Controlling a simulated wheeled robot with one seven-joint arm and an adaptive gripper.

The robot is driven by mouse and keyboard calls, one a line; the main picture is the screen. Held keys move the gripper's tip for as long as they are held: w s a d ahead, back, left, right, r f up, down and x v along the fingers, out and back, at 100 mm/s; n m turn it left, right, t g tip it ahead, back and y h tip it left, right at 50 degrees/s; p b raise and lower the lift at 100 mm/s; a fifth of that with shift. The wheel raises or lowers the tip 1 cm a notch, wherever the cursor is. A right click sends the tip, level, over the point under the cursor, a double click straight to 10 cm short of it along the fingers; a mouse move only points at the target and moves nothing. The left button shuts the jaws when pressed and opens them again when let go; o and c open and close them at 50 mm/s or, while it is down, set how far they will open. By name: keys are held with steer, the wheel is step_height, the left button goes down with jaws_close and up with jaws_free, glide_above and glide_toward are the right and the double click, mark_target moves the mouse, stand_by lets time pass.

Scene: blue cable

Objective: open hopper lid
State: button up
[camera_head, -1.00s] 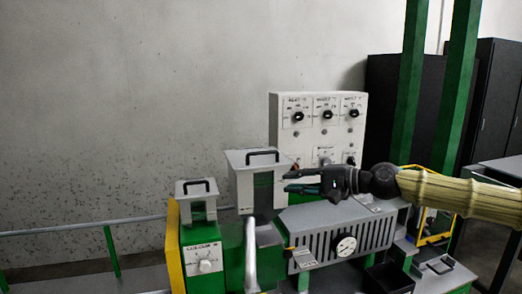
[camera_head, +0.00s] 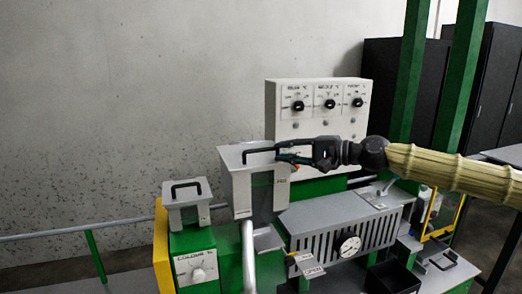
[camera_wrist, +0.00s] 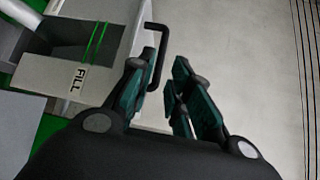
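The larger grey hopper (camera_head: 242,193) has a flat lid (camera_head: 232,157) with a black bar handle (camera_head: 262,150). The lid lies flat and looks closed. The hopper carries a "FILL" label (camera_wrist: 78,78) in the wrist view. The handle (camera_wrist: 163,38) shows there between my fingers, close to the left finger; I cannot tell if they touch. My gripper (camera_head: 282,152) comes from the right at lid height, at the handle's right end. In the wrist view my gripper (camera_wrist: 165,62) has its teal-padded fingers apart. Part of the lid is hidden behind the gripper.
A smaller grey box (camera_head: 188,212) with its own black handle stands left. A control panel (camera_head: 300,122) with knobs stands behind. A slotted grey housing (camera_head: 325,222) with a gauge (camera_head: 349,245) lies below my arm. Green posts (camera_head: 412,70) rise at right.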

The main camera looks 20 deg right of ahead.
mark_target(264, 150)
steer(key=shift+p+x, duration=0.65)
steer(key=shift+x, duration=3.15)
steer(key=shift+s, duration=0.1)
steer(key=shift+a, duration=0.1)
jaws_close()
